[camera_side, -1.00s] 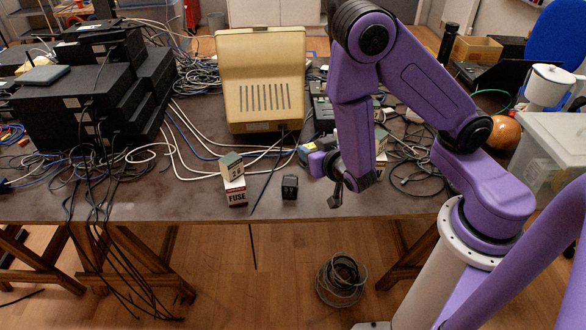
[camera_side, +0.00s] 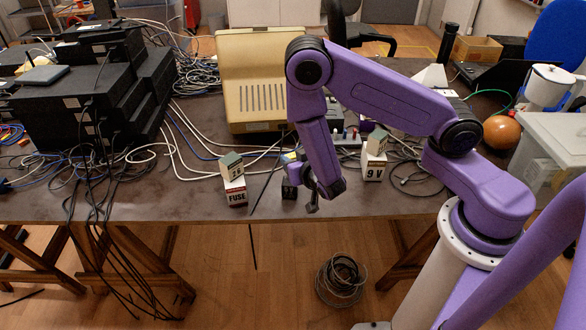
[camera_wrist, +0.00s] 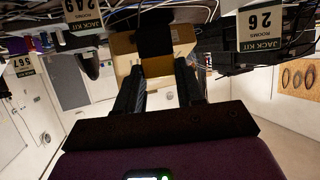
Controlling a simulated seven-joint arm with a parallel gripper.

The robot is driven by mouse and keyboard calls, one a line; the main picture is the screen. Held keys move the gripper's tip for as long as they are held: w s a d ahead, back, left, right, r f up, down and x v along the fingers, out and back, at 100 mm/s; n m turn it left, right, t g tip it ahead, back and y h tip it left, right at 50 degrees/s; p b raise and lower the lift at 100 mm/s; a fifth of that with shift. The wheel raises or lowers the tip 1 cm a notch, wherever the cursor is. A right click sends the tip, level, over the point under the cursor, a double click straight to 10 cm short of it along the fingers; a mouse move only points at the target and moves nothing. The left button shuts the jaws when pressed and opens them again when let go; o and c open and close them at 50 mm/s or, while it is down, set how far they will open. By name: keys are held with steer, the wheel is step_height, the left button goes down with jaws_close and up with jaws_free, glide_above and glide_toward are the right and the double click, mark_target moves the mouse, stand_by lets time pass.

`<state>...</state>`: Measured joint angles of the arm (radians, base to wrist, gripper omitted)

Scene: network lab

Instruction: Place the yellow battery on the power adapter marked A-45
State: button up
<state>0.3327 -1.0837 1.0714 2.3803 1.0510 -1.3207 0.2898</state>
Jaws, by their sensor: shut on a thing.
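My gripper (camera_side: 293,168) is shut on a small yellow and blue thing (camera_side: 290,157), which I take for the yellow battery. The arm hides part of it. A small black block (camera_side: 289,190), likely the power adapter, stands on the table just below my gripper. I cannot read its marking, and cannot tell whether the held thing touches it. In the wrist view my two dark fingers (camera_wrist: 158,65) reach toward a dark shape and a tan box-like shape.
A FUSE box (camera_side: 236,192) with a green-white box marked 26 on top (camera_side: 232,165) stands left of the black block. A 9 V box (camera_side: 373,166) with another box on it stands to the right. A beige monitor (camera_side: 240,90) and cables lie behind.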

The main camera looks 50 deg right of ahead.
steer(key=shift+w+f, duration=0.2)
steer(key=shift+f, duration=1.55)
steer(key=shift+f, duration=0.1)
steer(key=o, duration=1.1)
